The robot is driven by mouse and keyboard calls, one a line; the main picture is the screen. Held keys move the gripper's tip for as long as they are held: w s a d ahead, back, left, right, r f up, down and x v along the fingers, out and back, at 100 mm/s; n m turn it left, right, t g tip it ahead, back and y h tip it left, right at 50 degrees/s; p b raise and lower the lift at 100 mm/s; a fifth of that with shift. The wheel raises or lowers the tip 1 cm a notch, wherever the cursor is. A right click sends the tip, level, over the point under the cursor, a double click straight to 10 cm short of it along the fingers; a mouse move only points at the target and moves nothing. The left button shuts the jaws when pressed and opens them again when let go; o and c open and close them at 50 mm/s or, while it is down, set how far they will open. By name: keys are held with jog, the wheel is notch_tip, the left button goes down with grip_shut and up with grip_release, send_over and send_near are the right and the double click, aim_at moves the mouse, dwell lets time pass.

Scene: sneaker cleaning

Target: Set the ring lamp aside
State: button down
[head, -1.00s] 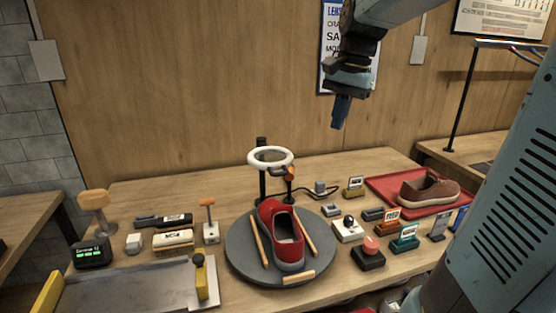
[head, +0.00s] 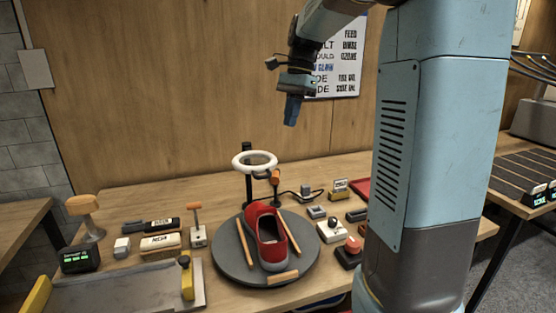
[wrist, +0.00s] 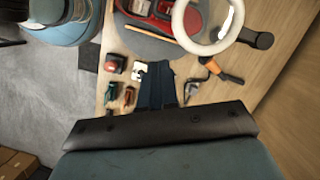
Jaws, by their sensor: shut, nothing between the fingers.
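The ring lamp (head: 240,166) stands at the back of the round grey turntable, its white ring level on a dark post with an orange-handled part beside it. The wrist view also shows the white ring (wrist: 178,28), at the top right. My gripper (head: 291,112) is shut and empty, pointing down, high above the table and to the right of the lamp, near the wall. In the wrist view my gripper (wrist: 156,80) shows dark closed fingers over the table. A red sneaker (head: 268,238) sits on the turntable (head: 232,262) in front of the lamp.
Wooden sticks flank the sneaker. Brushes (head: 160,242), a small green-lit display (head: 80,258) and a metal tray (head: 130,287) are at left. Small boxes and a red-button device (head: 349,252) stand at right. My arm hides the table's right end.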

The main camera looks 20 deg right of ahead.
aim_at(274, 160)
jog(key=shift+f, duration=0.15)
jog(key=shift+s+a+f, duration=0.5)
jog(key=shift+a+f, duration=0.45)
jog(key=shift+f, duration=0.8)
jog(key=shift+s+a+f, duration=0.45)
jog(key=shift+a+f, duration=0.5)
jog(key=shift+f, duration=0.85)
jog(key=shift+s+a+f, duration=0.5)
jog(key=shift+a+f, duration=0.45)
jog(key=shift+f, duration=0.8)
